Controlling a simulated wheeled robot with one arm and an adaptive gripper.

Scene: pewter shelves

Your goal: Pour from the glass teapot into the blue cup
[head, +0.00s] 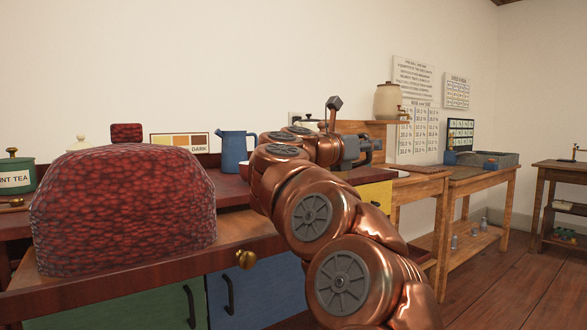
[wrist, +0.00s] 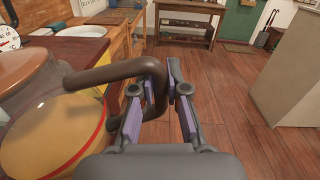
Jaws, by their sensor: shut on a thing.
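In the wrist view, the glass teapot (wrist: 50,135) fills the lower left. Its clear body holds yellow liquid, and a thin red line runs around it. Its brown handle (wrist: 110,73) reaches right, between my fingers. My gripper (wrist: 170,88) is shut on this handle, with a purple-lined finger on each side. In the head view, my gripper (head: 365,148) is at the end of the copper arm, above the counter's right end. The teapot cannot be made out there. I cannot pick out the blue cup in either view.
Wooden tables (head: 480,175) stand at right. Open floor (wrist: 225,110) lies right of my gripper.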

